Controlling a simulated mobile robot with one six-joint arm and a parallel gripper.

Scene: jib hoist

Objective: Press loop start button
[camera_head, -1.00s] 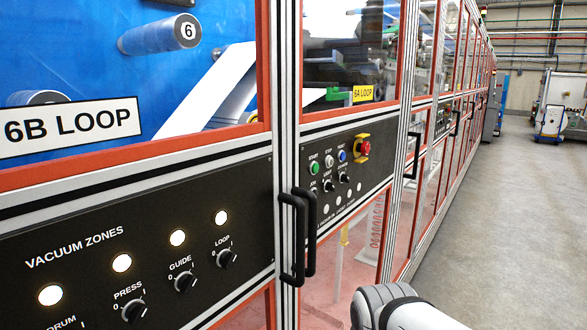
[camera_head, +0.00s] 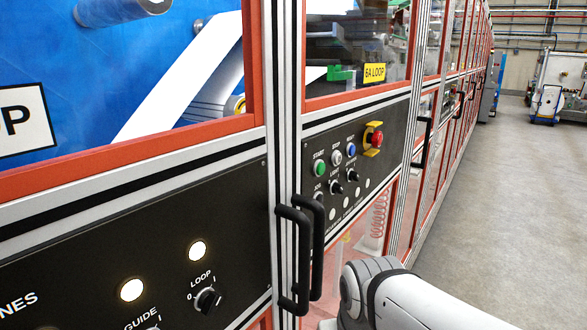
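The green START button (camera_head: 319,169) sits at the upper left of a black control panel (camera_head: 385,150) under the yellow 6A LOOP label (camera_head: 374,72). A white STOP button (camera_head: 336,158) and a blue button (camera_head: 351,150) stand to its right in the same row. A red emergency stop (camera_head: 376,138) on a yellow mount is further right. A white and grey link of my arm shows at the bottom right, in front of the machine and below the panel. My gripper is outside the picture.
Two black door handles (camera_head: 302,255) stick out just left of the panel. A nearer panel with a LOOP knob (camera_head: 208,300) and lit round lamps (camera_head: 197,251) fills the lower left. The grey floor (camera_head: 480,230) on the right is clear near the machine.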

